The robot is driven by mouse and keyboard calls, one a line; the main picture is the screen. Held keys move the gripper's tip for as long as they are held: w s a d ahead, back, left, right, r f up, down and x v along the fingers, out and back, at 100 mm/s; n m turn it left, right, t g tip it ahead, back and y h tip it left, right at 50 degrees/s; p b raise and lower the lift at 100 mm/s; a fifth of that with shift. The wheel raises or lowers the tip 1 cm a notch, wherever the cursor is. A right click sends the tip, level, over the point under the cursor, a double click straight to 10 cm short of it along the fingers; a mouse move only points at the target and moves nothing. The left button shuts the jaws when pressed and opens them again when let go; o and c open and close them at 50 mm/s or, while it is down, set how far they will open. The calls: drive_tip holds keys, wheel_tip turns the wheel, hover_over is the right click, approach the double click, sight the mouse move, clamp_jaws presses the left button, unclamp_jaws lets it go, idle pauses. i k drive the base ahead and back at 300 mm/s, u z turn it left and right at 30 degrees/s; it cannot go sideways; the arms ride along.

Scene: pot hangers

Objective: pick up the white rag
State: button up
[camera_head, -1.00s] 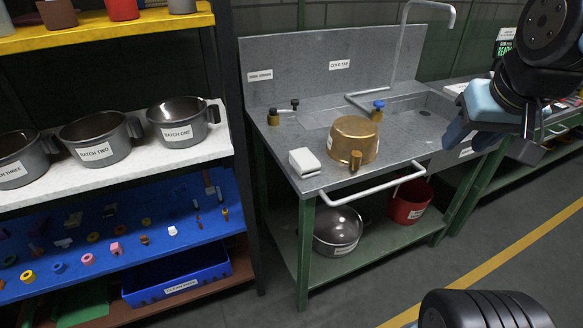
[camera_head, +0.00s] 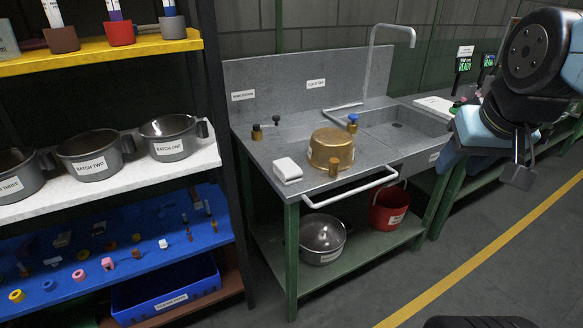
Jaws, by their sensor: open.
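The white rag (camera_head: 287,170) is a small folded block lying flat on the grey sink counter (camera_head: 262,148), near its front left corner. A brass pot (camera_head: 331,148) sits upside down or lidded just right of it; I cannot tell which. My gripper (camera_head: 490,165) hangs at the upper right, well to the right of the rag and apart from it.
A white rail (camera_head: 350,190) runs along the counter's front edge. A tall tap (camera_head: 372,70) rises behind the basin. A shelf rack with batch pots (camera_head: 90,155) stands at left. A red bucket (camera_head: 388,208) and steel pot (camera_head: 322,238) sit below. The floor in front is clear.

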sight(285, 169)
drive_tip(key=z, duration=0.05)
drive_tip(key=i, duration=0.9)
drive_tip(key=u, duration=0.1)
